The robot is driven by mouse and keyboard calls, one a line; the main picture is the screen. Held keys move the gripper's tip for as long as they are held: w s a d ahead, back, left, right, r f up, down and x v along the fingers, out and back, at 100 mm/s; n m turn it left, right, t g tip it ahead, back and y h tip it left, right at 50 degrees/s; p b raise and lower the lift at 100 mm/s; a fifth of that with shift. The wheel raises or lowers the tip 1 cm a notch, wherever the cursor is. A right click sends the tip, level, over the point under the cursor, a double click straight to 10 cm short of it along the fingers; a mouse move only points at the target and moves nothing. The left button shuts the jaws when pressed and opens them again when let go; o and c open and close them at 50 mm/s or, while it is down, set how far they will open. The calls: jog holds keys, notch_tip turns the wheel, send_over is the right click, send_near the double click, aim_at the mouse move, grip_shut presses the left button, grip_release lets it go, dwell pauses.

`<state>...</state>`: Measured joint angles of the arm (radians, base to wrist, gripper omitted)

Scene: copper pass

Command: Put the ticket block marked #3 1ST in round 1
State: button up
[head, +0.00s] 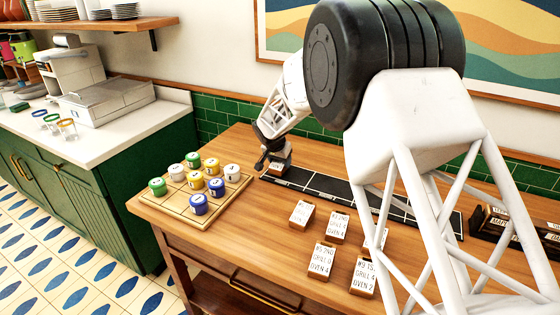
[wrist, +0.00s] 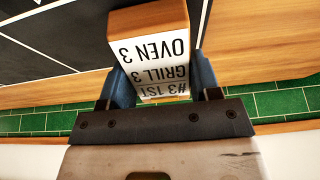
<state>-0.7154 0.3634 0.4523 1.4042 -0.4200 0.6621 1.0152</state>
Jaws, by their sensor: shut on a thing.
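My gripper (wrist: 163,95) is shut on the ticket block marked #3 1ST, GRILL 3, OVEN 3 (wrist: 155,45), a wooden block with a white printed face. In the head view my gripper (head: 272,160) holds this block (head: 277,169) at the left end of the black strip (head: 335,194), which is split by white lines into sections. In the wrist view the strip (wrist: 50,45) lies beside the block. I cannot tell whether the block touches the strip or is just above it. Any round labels on the strip are unreadable.
Several other ticket blocks (head: 301,215) stand on the wooden table (head: 240,245) in front of the strip. A wooden board (head: 222,208) with several coloured-lid pots is at left. A dark rack (head: 490,222) with lettered blocks is at right. The green tiled wall (head: 215,118) runs close behind.

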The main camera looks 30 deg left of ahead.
jog(key=shift+f, duration=0.1)
jog(key=o, duration=1)
jog(key=v, duration=1.2)
dwell(0.4)
dwell(0.3)
